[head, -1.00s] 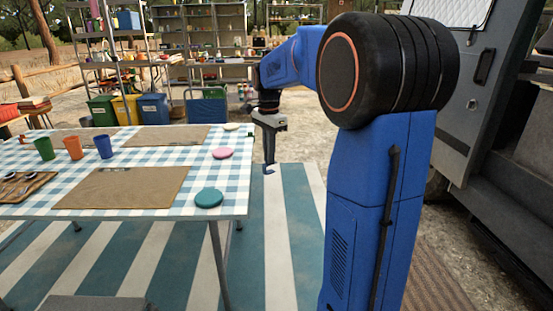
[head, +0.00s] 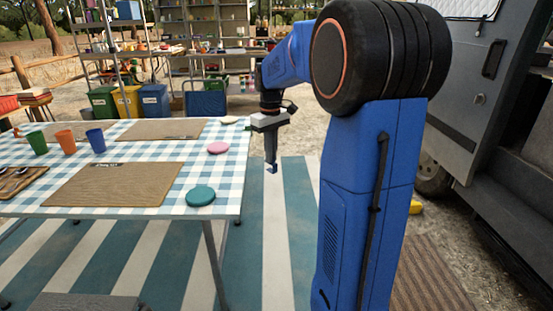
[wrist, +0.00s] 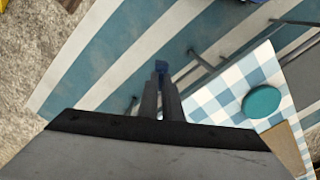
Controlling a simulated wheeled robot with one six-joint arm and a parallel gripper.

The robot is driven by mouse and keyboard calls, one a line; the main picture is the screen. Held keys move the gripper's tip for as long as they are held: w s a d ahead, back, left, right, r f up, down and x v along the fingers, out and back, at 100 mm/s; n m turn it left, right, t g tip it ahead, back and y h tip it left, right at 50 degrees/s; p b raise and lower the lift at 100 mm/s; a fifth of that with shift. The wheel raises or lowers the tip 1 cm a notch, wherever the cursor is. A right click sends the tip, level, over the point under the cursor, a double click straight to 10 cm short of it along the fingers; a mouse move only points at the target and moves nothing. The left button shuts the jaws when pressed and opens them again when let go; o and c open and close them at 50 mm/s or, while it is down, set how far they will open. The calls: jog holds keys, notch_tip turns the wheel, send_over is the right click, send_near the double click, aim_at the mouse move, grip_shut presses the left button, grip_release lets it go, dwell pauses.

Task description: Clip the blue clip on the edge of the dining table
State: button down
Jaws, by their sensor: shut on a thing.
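My gripper (head: 271,165) hangs pointing down, just off the right edge of the dining table (head: 170,210). It is shut on the small blue clip (head: 272,169), which sticks out below the fingertips. In the wrist view the blue clip (wrist: 161,67) sits at the ends of the two fingers, over the striped mat. The table, with a blue-and-white checked cloth, lies to the right of the fingers in the wrist view (wrist: 228,97). The clip and the table edge are apart.
A teal disc (head: 201,196) and a pink disc (head: 218,148) lie near the table's right edge. Brown placemats (head: 110,185), several cups including an orange one (head: 65,140), and a wooden tray (head: 15,180) are further left. The van (head: 480,110) stands right.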

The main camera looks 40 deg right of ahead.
jog(key=n, duration=0.3)
jog(key=f+n, duration=0.1)
jog(key=n, duration=0.1)
jog(key=shift+s+d, duration=0.3)
jog(key=shift+d, duration=0.1)
jog(key=w+a+f+n, duration=0.3)
jog(key=w+a+n, duration=0.1)
jog(key=a+n, duration=0.1)
jog(key=shift+a+f, duration=0.25)
jog(key=shift+a, duration=0.2)
dwell(0.6)
jog(key=shift+w+a, duration=0.45)
jog(key=shift+a, duration=0.25)
jog(key=shift+w+a, duration=0.4)
jog(key=shift+a, duration=0.25)
jog(key=shift+w+a, duration=0.45)
jog(key=shift+a, duration=0.25)
dwell(1.8)
dwell(0.4)
jog(key=c, duration=1.9)
grip_release()
jog(key=shift+o, duration=0.2)
notch_tip(320, 180, up, 17)
jog(key=shift+r, duration=0.2)
